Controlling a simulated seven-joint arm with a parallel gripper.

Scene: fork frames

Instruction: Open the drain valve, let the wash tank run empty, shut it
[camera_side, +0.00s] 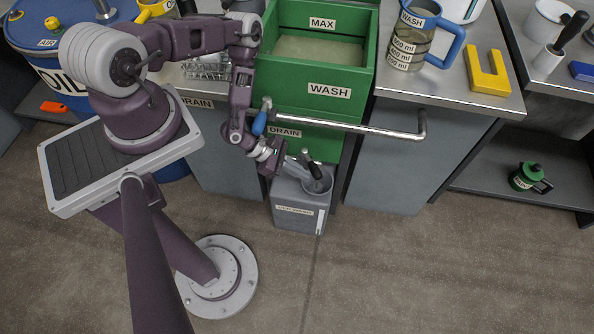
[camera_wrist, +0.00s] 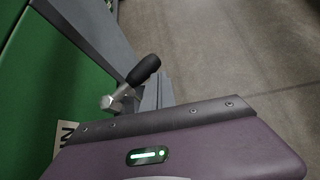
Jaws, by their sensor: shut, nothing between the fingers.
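The green wash tank (camera_side: 312,108) stands in the middle of the side view, with MAX and WASH labels. A pale grey-brown surface, apparently liquid, shows inside below the MAX label. The DRAIN label (camera_side: 283,132) is on its front. The drain valve's lever has a black grip (camera_side: 313,164). In the wrist view the black grip (camera_wrist: 143,71) and metal valve body (camera_wrist: 118,98) stand out from the green wall. My gripper (camera_side: 284,164) is shut and empty, just left of the lever in the side view. Whether it touches the lever, and whether the valve is open, I cannot tell.
A grey container (camera_side: 297,215) with a round opening stands on the floor under the valve. A metal rail (camera_side: 350,130) crosses the tank front, with a blue part at its left end. A measuring jug (camera_side: 407,45) and yellow block (camera_side: 487,75) are on the right bench.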

